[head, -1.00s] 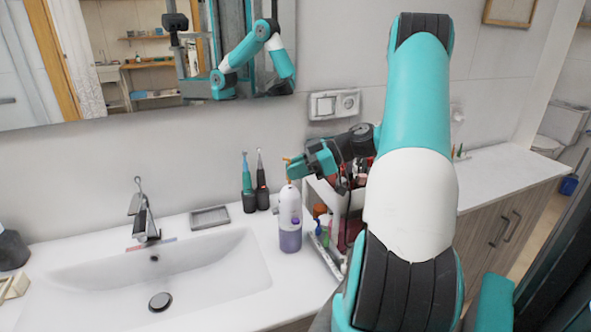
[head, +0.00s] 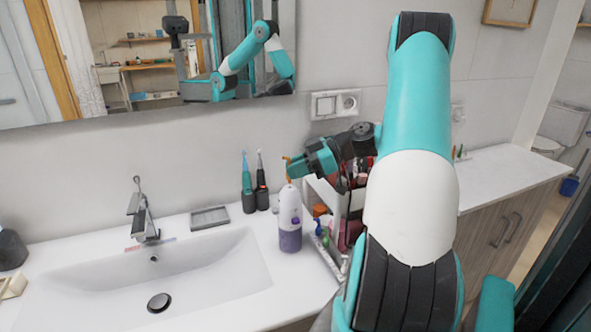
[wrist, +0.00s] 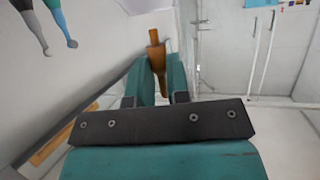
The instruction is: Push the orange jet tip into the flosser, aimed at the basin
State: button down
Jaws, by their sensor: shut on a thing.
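The flosser (head: 290,212), white above with a purple tank below, stands upright on the counter just right of the basin (head: 205,272). My gripper (head: 293,169) is directly above the flosser's top. It is shut on the orange jet tip (head: 288,159), whose ends show above and below the fingers in the head view. In the wrist view the tip (wrist: 156,58) sits between the two teal fingers, with its cross-piece beyond them. The tip's lower end is close over the flosser's top; I cannot tell whether it touches or has entered. The flosser is out of sight in the wrist view.
Two electric toothbrushes, one teal (head: 248,187) and one black (head: 262,187), stand left of the flosser by the wall. A soap dish (head: 210,217) and tap (head: 142,215) are behind the basin. A cosmetics cart (head: 332,262) is close on the right, partly behind my arm.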

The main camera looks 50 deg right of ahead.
jog(key=shift+f+b, duration=1.25)
jog(key=shift+f, duration=0.05)
jog(key=c, duration=1)
grip_release()
jog(key=shift+d+r, duration=0.1)
jog(key=shift+p+v, duration=7.1)
jog(key=shift+v, duration=1.5)
